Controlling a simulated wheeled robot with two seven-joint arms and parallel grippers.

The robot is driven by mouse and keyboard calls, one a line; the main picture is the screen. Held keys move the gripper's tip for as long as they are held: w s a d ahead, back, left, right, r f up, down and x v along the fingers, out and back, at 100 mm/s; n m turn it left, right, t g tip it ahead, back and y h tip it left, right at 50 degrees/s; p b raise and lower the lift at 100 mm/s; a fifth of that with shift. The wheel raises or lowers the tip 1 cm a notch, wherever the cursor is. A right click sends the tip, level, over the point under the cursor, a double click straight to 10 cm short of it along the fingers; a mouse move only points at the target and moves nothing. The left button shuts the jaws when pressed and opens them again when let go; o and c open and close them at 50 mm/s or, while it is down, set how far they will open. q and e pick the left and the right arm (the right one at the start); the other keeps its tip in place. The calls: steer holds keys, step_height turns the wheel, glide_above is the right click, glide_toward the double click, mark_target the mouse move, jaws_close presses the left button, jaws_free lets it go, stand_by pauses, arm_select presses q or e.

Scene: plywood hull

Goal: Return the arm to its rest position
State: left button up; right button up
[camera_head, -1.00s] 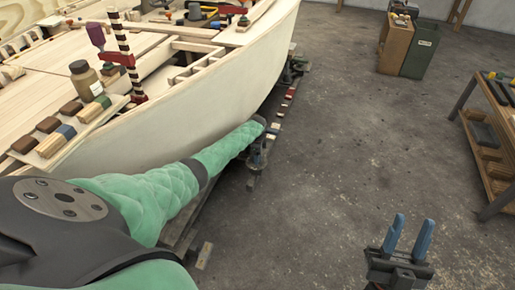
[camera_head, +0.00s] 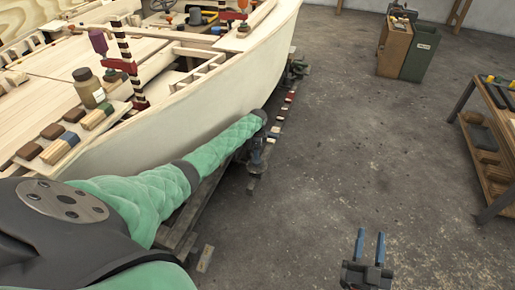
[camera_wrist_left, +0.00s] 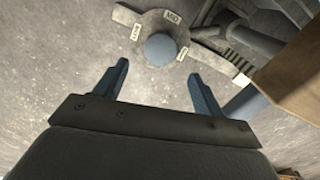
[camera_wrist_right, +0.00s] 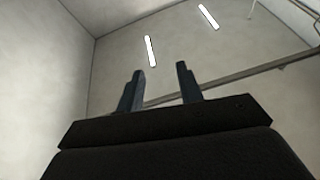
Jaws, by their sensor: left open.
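My left arm in its green sleeve runs along the boat's side in the head view. Its gripper (camera_head: 256,165) is small and dark at the far end, low beside the hull. In the left wrist view the left gripper (camera_wrist_left: 156,85) is open, its blue fingers wide apart with nothing held. Beyond them is a grey disc-shaped fixture (camera_wrist_left: 178,19) with a blue round knob and labels. My right gripper (camera_head: 370,248) is at the lower right of the head view, fingers pointing up over bare floor. The right wrist view shows its fingers (camera_wrist_right: 160,90) apart and empty.
The pale wooden boat hull (camera_head: 200,105) fills the left, with blocks and a jar (camera_head: 88,88) on top. A wooden bench (camera_head: 490,150) stands at the right edge. Brown and green bins (camera_head: 419,50) stand at the back. The concrete floor between is clear.

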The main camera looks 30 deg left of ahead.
arm_select(q)
steer(key=shift+r, duration=0.25)
arm_select(e)
steer(key=shift+w+a+f, duration=0.1)
steer(key=shift+f, duration=0.6)
